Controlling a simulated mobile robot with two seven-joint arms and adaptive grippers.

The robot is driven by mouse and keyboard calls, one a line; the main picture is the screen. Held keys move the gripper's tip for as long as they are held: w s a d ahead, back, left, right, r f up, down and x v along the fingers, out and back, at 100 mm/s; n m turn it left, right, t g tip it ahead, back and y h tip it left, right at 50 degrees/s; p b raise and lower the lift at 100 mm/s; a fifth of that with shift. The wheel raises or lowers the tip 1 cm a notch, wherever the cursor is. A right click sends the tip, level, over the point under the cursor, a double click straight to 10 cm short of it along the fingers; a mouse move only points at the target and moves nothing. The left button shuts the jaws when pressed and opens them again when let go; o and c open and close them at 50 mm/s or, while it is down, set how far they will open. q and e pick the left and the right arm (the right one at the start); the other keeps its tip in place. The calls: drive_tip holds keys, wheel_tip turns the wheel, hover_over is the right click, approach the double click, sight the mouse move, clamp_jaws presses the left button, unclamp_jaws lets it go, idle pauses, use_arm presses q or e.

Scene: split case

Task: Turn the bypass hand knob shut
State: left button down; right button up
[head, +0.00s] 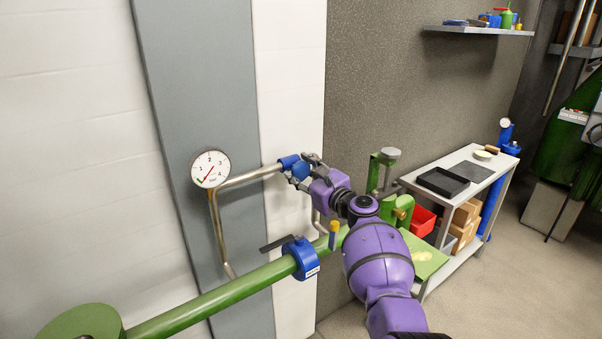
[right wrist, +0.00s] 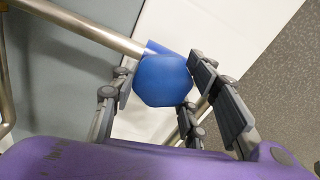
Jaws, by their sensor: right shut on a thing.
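The bypass hand knob (right wrist: 162,82) is a blue, many-sided knob at the end of a thin metal bypass pipe (right wrist: 90,30). In the head view the knob (head: 300,170) is partly covered by my right gripper (head: 309,169). In the right wrist view my gripper's fingers (right wrist: 160,88) stand on both sides of the knob, shut on it. My purple right arm reaches up to it from the lower right. My left gripper is not in view.
A round pressure gauge (head: 210,168) sits left of the knob. A green pipe (head: 210,296) with a blue valve (head: 301,258) and dark lever runs below. A grey cart (head: 467,160) with a black tray (head: 443,182) stands at right. A shelf (head: 480,30) hangs above.

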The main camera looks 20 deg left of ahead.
drive_tip(key=shift+s+f, duration=0.1)
drive_tip(key=shift+f, duration=0.25)
drive_tip(key=o, duration=1.1)
drive_tip(key=shift+o, duration=0.2)
drive_tip(key=shift+r, duration=0.15)
drive_tip(key=shift+r, duration=0.1)
drive_tip(key=shift+d, duration=0.1)
drive_tip(key=v, duration=1.1)
drive_tip(key=shift+s+d, duration=0.25)
drive_tip(key=shift+s, duration=0.05)
